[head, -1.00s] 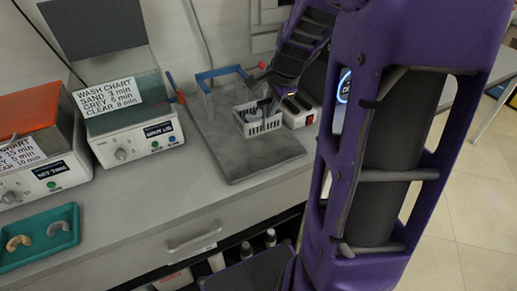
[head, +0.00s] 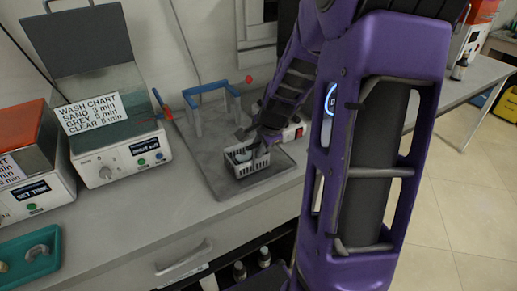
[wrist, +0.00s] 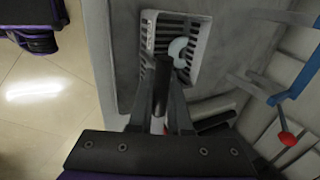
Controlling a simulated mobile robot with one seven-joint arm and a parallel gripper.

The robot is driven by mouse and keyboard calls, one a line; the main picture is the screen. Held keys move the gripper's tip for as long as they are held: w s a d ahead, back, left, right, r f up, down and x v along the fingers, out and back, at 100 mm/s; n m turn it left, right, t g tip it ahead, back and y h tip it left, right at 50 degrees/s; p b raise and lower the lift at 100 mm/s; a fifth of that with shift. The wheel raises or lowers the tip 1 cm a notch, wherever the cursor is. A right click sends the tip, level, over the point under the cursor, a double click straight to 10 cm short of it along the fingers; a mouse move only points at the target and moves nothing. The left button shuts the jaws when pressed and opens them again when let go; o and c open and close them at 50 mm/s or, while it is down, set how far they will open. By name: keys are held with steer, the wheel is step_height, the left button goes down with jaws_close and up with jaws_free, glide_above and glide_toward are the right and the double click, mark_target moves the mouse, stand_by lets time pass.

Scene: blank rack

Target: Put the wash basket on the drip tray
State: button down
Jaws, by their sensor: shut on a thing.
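The white slatted wash basket (head: 259,164) is in my gripper (head: 250,142), over the front right part of the grey drip tray (head: 207,150). In the wrist view, my gripper's fingers (wrist: 168,88) are shut at the near side of the basket (wrist: 201,52). A pale curved piece (wrist: 178,48) lies inside the basket. The basket looks about level and very low over the tray (wrist: 238,60). I cannot tell whether its base touches the tray.
A blue frame (head: 205,90) stands at the tray's back. A washer with an open lid (head: 120,155) stands left of the tray, and another machine (head: 35,195) farther left. A teal tray (head: 30,262) lies at the front left. A power strip (head: 293,133) is behind the basket.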

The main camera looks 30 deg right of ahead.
steer(key=c, duration=0.9)
jaws_free()
steer(key=shift+o, duration=0.2)
steer(key=p+v, duration=0.2)
steer(key=v, duration=1)
steer(key=shift+p, duration=0.3)
